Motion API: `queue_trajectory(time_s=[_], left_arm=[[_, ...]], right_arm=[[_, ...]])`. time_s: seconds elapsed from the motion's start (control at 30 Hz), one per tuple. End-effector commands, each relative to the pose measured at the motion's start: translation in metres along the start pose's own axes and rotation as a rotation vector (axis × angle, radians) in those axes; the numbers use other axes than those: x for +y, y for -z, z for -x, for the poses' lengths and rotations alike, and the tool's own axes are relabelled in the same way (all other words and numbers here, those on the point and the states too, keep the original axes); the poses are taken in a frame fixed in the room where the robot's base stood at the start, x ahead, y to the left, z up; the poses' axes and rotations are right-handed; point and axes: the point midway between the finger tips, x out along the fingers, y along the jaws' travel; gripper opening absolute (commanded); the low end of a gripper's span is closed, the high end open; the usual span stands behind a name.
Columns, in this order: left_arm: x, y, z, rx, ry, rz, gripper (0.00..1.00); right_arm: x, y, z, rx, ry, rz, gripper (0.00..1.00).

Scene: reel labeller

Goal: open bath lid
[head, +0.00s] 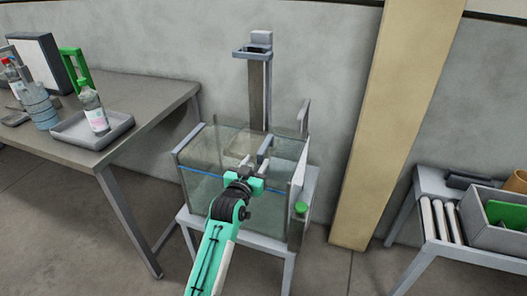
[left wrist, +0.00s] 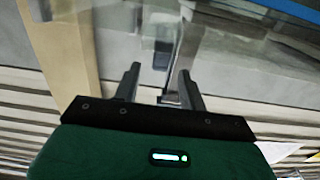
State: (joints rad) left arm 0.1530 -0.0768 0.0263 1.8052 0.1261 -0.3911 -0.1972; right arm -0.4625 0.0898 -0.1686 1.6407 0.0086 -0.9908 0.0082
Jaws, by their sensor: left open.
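The bath (head: 200,185) is a clear glass tank with a blue line along its wall, standing on a grey stand. Its lid looks transparent and its edges are hard to make out; it seems to lie over the top. A grey bar like a handle (head: 265,149) stands at the top of the bath. My left gripper (head: 246,170) is over the bath, just in front of this bar. In the left wrist view the open fingers (left wrist: 158,78) point at a dark upright bar (left wrist: 168,75) seen between them; I cannot tell whether they touch it. My right gripper is out of view.
A tall post with a grey bracket (head: 256,50) rises behind the bath. A white panel and green knob (head: 301,208) are at its right. A table with a tray (head: 70,131) and bottles is left. A bench with a grey bin (head: 470,215) is right, past a beige pillar (head: 385,120).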

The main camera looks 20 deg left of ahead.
Motion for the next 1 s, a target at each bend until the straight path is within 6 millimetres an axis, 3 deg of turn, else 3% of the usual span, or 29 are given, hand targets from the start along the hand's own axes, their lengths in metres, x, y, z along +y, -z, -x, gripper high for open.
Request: queue_trajectory(time_s=[0.2, 0.4, 0.83, 1.0], left_arm=[[0.0, 0.0, -0.04, 0.0, -0.001, 0.002, 0.42], [0.0, 0.0, -0.062, -0.001, -0.001, 0.001, 0.42], [0.0, -0.001, -0.069, -0.001, -0.001, 0.001, 0.42], [0.0, -0.001, -0.069, -0.001, -0.001, 0.001, 0.08]], right_arm=[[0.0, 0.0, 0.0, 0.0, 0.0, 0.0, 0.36], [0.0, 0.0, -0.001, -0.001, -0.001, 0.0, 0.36], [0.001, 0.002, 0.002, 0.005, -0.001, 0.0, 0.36], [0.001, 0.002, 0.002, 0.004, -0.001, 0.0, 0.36]])
